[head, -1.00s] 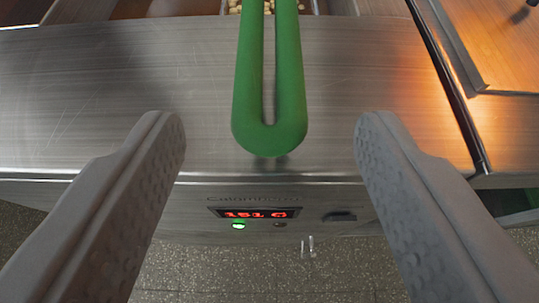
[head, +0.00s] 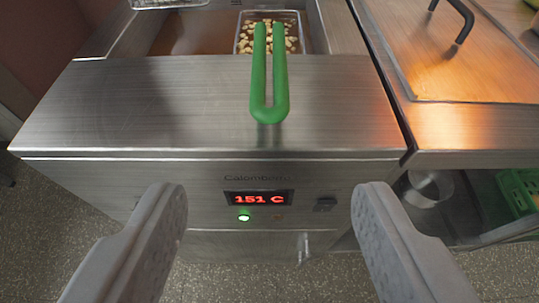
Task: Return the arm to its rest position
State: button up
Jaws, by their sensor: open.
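My gripper (head: 268,215) is open and empty, with its two grey fingers spread wide low in the head view. It is apart from the fryer basket's green handle (head: 269,112), which shows ahead of it and above the gap between the fingers. The handle belongs to a wire basket (head: 240,48) holding pale cut pieces, which sits in the fryer well. The fryer (head: 150,105) is brushed steel, and its front display (head: 259,198) reads 151 C in red above a lit green light.
A steel cover (head: 470,75) with a dark handle (head: 462,22) lies to the right. Part of another basket (head: 170,2) shows at the top left. A steel pot (head: 428,188) and a green crate (head: 520,190) are on the lower right shelf. Speckled floor (head: 60,215) lies in front.

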jog(key=s+r+t, duration=0.2)
jog(key=s+r, duration=0.2)
jog(key=s, duration=0.7)
jog(key=s+r+t, duration=0.2)
jog(key=s+r, duration=0.2)
jog(key=s, duration=0.7)
jog(key=shift+r+t, duration=0.3)
jog(key=shift+r, duration=0.1)
